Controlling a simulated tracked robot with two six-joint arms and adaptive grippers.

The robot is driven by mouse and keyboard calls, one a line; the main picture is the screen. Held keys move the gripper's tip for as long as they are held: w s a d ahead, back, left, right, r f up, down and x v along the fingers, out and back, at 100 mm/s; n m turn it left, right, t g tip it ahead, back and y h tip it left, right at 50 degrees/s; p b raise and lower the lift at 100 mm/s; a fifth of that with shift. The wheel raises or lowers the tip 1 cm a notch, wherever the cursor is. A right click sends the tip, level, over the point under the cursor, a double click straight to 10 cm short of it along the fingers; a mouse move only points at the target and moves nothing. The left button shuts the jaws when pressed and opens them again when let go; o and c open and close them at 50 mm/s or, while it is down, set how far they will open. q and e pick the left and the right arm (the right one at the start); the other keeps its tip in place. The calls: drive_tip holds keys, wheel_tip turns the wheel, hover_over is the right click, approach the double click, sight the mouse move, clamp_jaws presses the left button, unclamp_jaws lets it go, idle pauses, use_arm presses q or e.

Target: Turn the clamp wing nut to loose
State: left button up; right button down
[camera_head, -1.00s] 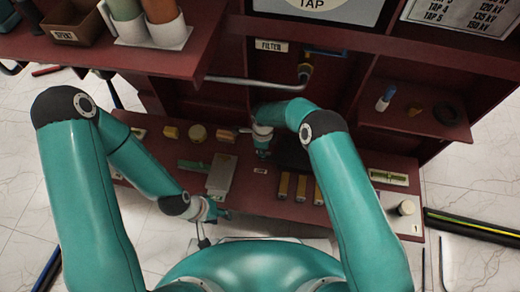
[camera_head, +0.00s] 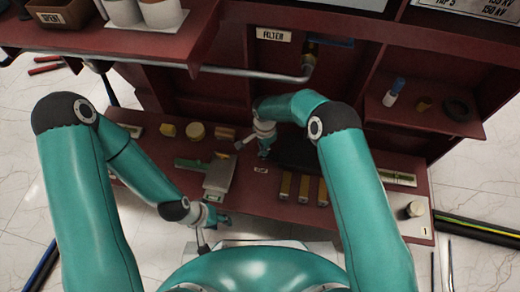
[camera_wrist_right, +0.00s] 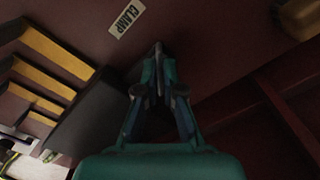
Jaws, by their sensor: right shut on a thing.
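My right gripper (camera_head: 264,152) points down at the red bench (camera_head: 240,195), beside the small CLAMP label (camera_wrist_right: 126,18). In the right wrist view its fingers (camera_wrist_right: 159,75) are close together at the tips. They are shut on a small, dark thing that they mostly hide, by its place at the label the clamp wing nut. Its turn position cannot be made out. My left gripper (camera_head: 220,217) hangs low over the front edge of the bench, away from the clamp; its jaws are too small to read.
Yellow-topped blocks (camera_head: 303,187) stand right of the clamp. A grey box (camera_head: 219,176) stands to its left. A pipe (camera_head: 220,70) with a valve runs behind, under the FILTER label (camera_head: 273,35). A shelf (camera_head: 430,122) holds a blue-capped bottle (camera_head: 393,93).

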drive_tip(key=n, duration=0.2)
drive_tip(key=n+b, duration=0.1)
drive_tip(key=shift+w+d+n, duration=0.15)
drive_tip(key=shift+w+n, duration=0.2)
drive_tip(key=shift+n, duration=0.05)
drive_tip(key=n, duration=0.4)
drive_tip(key=shift+b, duration=0.35)
drive_tip(key=shift+n, duration=0.3)
drive_tip(key=c, duration=1.3)
unclamp_jaws()
drive_tip(key=shift+s, duration=0.1)
drive_tip(key=shift+s, duration=0.1)
wheel_tip(320, 180, up, 12)
drive_tip(key=shift+f, duration=0.1)
